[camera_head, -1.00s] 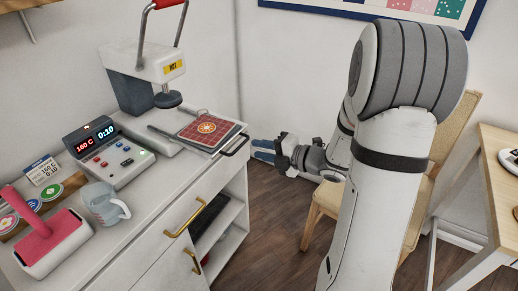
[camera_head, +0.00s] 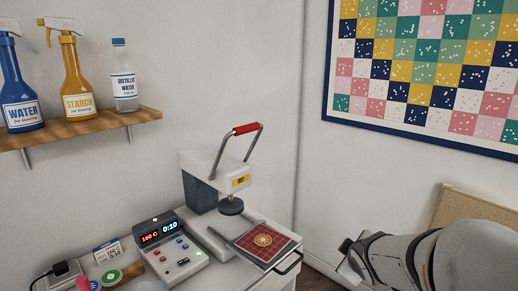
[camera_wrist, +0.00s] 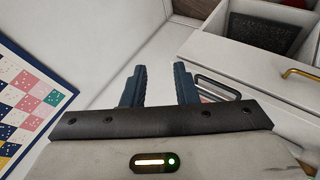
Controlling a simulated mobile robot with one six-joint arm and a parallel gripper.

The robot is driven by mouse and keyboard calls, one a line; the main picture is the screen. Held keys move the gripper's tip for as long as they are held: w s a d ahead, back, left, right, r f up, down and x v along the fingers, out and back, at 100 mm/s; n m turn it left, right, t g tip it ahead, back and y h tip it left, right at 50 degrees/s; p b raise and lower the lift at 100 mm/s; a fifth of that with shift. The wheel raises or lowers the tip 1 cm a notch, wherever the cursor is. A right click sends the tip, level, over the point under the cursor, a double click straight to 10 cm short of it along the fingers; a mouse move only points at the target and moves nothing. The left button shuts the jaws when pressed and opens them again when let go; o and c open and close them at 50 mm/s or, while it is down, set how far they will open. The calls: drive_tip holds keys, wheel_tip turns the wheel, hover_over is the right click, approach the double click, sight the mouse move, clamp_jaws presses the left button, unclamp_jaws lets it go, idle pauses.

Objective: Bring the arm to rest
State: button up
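My gripper (camera_wrist: 160,86) shows in the wrist view with its two dark blue fingers apart and nothing between them. White wall and cabinet surfaces lie behind the fingers.
The heat press (camera_head: 205,190) with a red handle stands on the white cabinet, a red patterned piece (camera_head: 262,240) in front of it. The control box (camera_head: 172,248) reads 160 C and 0:10. A wooden shelf (camera_head: 80,126) holds bottles. A quilt (camera_head: 425,75) hangs on the wall.

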drive_tip(key=s+a+r+m+g+y+p, duration=0.1)
drive_tip(key=s+a+r+m+g, duration=0.1)
drive_tip(key=s, duration=0.6)
drive_tip(key=s+a+r+m+g+y+p, duration=0.1)
drive_tip(key=s+a+r+m+g+p, duration=0.1)
drive_tip(key=s+a+m+g, duration=0.2)
drive_tip(key=s+a+m, duration=0.1)
drive_tip(key=s+m, duration=0.2)
drive_tip(key=s, duration=0.2)
drive_tip(key=shift+s+a+g+p, duration=0.25)
drive_tip(key=shift+a+g+p, duration=0.05)
drive_tip(key=shift+a, duration=0.05)
drive_tip(key=shift+r, duration=0.1)
idle(0.6)
